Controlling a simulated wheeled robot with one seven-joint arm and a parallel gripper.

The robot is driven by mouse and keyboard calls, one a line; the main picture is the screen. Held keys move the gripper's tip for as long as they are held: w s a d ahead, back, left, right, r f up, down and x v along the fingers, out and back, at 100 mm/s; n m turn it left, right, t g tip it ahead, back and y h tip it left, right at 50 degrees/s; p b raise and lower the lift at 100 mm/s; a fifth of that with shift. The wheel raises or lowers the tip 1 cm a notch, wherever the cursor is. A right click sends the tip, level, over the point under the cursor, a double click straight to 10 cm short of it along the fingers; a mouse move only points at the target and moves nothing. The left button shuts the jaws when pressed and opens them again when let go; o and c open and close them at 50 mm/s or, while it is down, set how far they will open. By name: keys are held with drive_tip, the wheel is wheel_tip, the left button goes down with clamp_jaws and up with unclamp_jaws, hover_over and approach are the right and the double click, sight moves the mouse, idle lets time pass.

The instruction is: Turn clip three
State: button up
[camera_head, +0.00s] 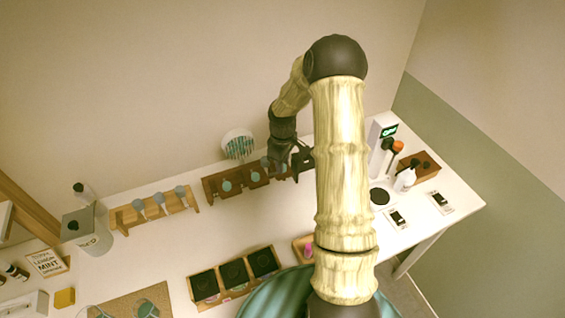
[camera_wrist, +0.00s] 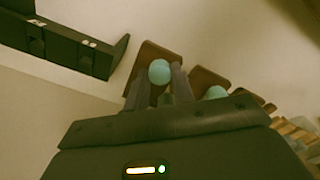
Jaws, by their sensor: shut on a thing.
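A brown wooden rack (camera_head: 213,193) stands along the back of the white table, with several clips with rounded teal ends. My gripper (camera_head: 282,166) is at the rack's right part, pointing down. In the wrist view my gripper (camera_wrist: 158,90) is shut on a clip with a teal round end (camera_wrist: 159,71); a brown plate shows behind it. Another teal-ended clip (camera_wrist: 217,92) is just to the right, apart from the fingers. My gripper partly hides the held clip, and its number cannot be read.
A lighter wooden rack (camera_head: 128,218) with grey-blue pieces stands left. A striped round thing (camera_head: 238,145) is behind the rack. A white dispenser (camera_head: 379,142) and bottle (camera_head: 405,180) stand right. Black-topped boxes (camera_head: 234,273) are in front. Mid-table is clear.

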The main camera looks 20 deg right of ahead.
drive_tip(key=shift+n, duration=0.6)
drive_tip(key=shift+w, duration=0.1)
drive_tip(key=o, duration=1)
wheel_tip(320, 180, up, 18)
drive_tip(key=b, duration=0.4)
drive_tip(key=shift+f, duration=0.25)
